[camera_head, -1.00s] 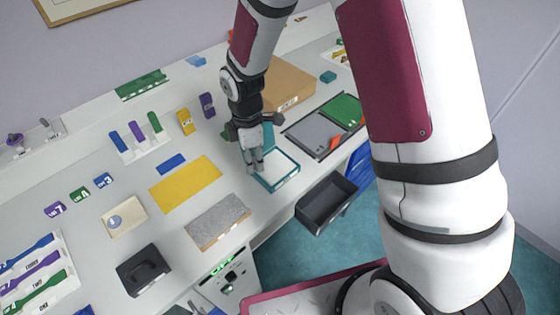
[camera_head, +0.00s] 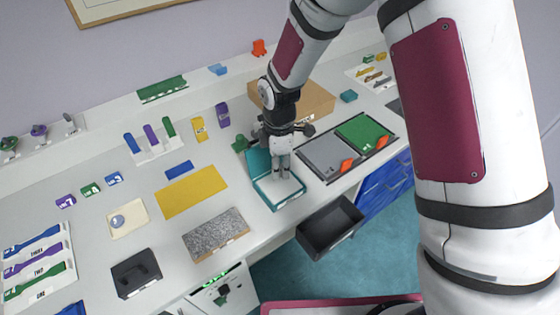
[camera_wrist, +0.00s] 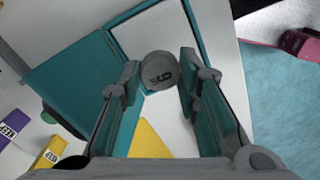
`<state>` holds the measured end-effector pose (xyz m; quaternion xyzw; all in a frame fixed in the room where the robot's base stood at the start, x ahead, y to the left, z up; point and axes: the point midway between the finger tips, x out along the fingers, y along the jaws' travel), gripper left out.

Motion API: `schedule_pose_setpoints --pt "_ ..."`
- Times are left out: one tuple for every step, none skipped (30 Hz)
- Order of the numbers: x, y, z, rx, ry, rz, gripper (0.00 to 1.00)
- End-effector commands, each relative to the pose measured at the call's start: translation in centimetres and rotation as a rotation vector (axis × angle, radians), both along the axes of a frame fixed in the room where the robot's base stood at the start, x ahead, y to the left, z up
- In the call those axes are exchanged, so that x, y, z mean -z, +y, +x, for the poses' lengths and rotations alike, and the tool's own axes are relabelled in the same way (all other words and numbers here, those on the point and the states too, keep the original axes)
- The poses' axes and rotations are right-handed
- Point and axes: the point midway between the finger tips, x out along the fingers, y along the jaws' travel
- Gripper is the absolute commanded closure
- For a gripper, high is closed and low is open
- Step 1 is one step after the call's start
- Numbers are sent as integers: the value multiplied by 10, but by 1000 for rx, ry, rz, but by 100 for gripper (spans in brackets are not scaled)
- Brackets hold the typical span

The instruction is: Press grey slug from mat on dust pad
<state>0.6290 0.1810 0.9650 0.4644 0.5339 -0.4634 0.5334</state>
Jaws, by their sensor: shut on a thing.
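My gripper (camera_head: 282,174) points down over the open teal case (camera_head: 264,188) with a white pad (camera_head: 290,190). In the wrist view, the fingers (camera_wrist: 160,78) are closed around a round grey slug (camera_wrist: 159,70) with a dark digit on its face. The slug lies over the near end of the white pad (camera_wrist: 165,35) in that view. I cannot tell whether it touches the pad. The teal lid (camera_wrist: 80,75) is folded open to the left in the wrist view. In the head view the slug is too small to make out. Which sheet is the mat is unclear.
A tray with grey (camera_head: 324,152) and green (camera_head: 362,132) panels lies right of the case. A yellow sheet (camera_head: 192,191) and a speckled grey block (camera_head: 215,235) lie to the left. A black bin (camera_head: 330,226) is at the table's front edge. A cardboard box (camera_head: 312,100) stands behind.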

Motion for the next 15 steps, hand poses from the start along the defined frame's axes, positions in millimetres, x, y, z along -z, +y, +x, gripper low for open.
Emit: schedule_pose_setpoints --pt "7 0 1 0 3 -1 86" --pt "10 0 0 0 3 -1 86" --pt "13 0 0 -1 3 -1 86" --pt "16 0 0 -1 3 -1 86" --pt "19 0 0 -2 3 -1 86" --pt "22 0 0 -2 3 -1 86" --pt "25 0 0 -2 3 -1 86" --pt "27 0 0 -2 3 -1 86" --pt "30 0 0 -1 2 -1 86" --pt "33 0 1 -1 2 -1 86" --pt "35 0 1 -1 2 -1 86" --pt "37 0 0 0 2 -1 86" --pt "39 0 0 0 2 -1 86" --pt "40 0 0 0 3 -1 86" --pt "42 0 0 0 3 -1 86"
